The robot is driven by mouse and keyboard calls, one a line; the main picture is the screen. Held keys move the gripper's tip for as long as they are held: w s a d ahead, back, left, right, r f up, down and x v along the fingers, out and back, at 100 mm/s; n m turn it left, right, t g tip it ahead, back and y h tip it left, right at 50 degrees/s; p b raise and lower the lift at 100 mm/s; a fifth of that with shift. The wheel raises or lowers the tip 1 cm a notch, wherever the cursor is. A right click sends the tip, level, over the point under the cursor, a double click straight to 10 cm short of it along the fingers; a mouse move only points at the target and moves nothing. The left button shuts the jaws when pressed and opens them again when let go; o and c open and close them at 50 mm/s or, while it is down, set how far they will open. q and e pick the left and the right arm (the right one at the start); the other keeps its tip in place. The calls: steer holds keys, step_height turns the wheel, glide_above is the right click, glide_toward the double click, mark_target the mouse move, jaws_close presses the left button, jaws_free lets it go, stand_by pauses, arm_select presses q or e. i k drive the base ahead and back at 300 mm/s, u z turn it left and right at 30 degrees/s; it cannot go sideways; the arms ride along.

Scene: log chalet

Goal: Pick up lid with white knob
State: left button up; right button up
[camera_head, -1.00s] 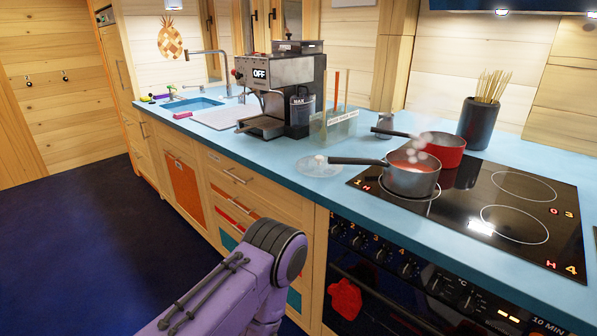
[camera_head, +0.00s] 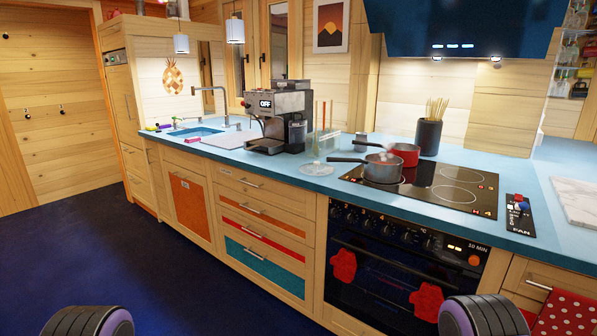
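A clear glass lid with a small white knob (camera_head: 316,169) lies flat on the blue counter (camera_head: 290,180), left of the hob and in front of the coffee machine. The grey saucepan (camera_head: 383,168) stands on the hob, its handle pointing left over the counter close to the lid. The red saucepan (camera_head: 405,154) stands behind it. Only rounded dark and purple parts of my arms show at the bottom edge, left and right. Neither gripper is in view, and nothing of mine touches the lid.
A coffee machine (camera_head: 279,118) and a clear holder with upright sticks (camera_head: 323,140) stand behind the lid. A pot of skewers (camera_head: 429,136) is at the back. The oven (camera_head: 400,265) is under the hob. Dark blue floor (camera_head: 130,265) is clear at the left.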

mark_target(316, 169)
steer(key=u, duration=0.65)
steer(key=i, duration=1.8)
steer(key=z, duration=0.95)
steer(key=i, duration=0.7)
steer(key=z, duration=0.8)
